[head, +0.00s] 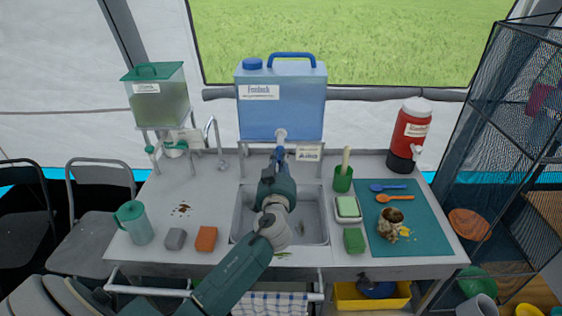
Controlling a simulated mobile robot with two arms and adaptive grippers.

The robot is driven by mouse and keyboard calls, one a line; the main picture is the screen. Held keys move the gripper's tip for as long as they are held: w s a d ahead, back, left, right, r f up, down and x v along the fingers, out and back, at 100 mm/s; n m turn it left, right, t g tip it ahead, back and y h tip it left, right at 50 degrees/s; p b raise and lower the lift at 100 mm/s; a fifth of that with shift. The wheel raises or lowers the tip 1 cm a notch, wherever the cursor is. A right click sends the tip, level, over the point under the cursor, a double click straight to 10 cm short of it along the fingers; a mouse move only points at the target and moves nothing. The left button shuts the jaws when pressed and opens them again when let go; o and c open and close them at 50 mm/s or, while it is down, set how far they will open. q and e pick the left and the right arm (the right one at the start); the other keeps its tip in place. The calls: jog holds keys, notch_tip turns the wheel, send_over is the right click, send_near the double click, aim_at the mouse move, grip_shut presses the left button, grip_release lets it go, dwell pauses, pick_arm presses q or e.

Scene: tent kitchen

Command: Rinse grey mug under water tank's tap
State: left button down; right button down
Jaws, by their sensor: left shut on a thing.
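The blue water tank (281,105) stands on a raised stand behind the sink (306,232). Its pale tap fitting (281,135) points down at the front. My left gripper (279,157) reaches up over the sink from the lower left and is shut at the tap, just under the pale fitting. The arm hides much of the contact and part of the sink. No mug shows clearly in the visible part of the sink. My right gripper is not in view.
A green-lidded dispenser (157,98) stands left and a red jug (409,135) right. A teal mat (429,235) with spoons lies right.

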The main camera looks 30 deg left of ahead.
pick_arm(q)
jog(key=shift+r, duration=0.15)
jog(key=c, duration=1.8)
grip_release()
jog(key=shift+a, duration=0.1)
jog(key=v, duration=1.2)
